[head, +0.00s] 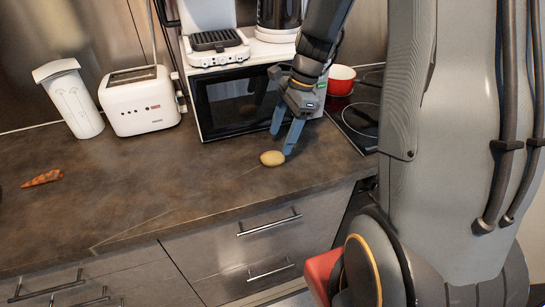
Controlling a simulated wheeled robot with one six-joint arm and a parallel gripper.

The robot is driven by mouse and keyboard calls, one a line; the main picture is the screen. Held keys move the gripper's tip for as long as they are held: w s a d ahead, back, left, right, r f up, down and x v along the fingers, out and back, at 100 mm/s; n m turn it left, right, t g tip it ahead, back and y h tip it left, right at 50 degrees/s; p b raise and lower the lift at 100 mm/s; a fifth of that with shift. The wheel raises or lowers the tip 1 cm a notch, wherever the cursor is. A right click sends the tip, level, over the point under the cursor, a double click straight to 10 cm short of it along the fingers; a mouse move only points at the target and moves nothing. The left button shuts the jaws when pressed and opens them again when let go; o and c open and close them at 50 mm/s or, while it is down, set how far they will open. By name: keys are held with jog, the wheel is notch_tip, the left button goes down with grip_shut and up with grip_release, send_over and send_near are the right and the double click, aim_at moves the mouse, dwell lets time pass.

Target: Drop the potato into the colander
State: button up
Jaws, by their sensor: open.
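The potato (272,158) is a small yellow-tan oval lying on the dark countertop, near its front edge. My gripper (284,143) points down just above and behind it, with its two grey fingers spread apart. The right fingertip is close to the potato's right side; I cannot tell whether it touches. The left fingertip is farther back. Nothing is between the fingers. No colander can be made out. A red pot or bowl (341,79) with a pale inside stands behind my gripper to the right, partly hidden by my arm.
A microwave (235,100) with a white grill (215,48) on top stands behind my gripper. A white toaster (140,101) and a white container (70,98) stand at the left. An orange-brown item (42,178) lies far left. The counter's middle is clear.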

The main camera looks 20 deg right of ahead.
aim_at(274, 152)
jog(key=x, duration=0.1)
jog(key=p+x, duration=0.1)
jog(key=x, duration=0.2)
jog(key=shift+s+a+f, duration=0.25)
jog(key=shift+a+f, duration=0.05)
jog(key=shift+a, duration=0.1)
jog(key=shift+a+f+p, duration=0.1)
jog(key=shift+f+p, duration=0.2)
jog(key=shift+f, duration=0.2)
jog(key=c, duration=1.3)
jog(key=shift+r, duration=0.1)
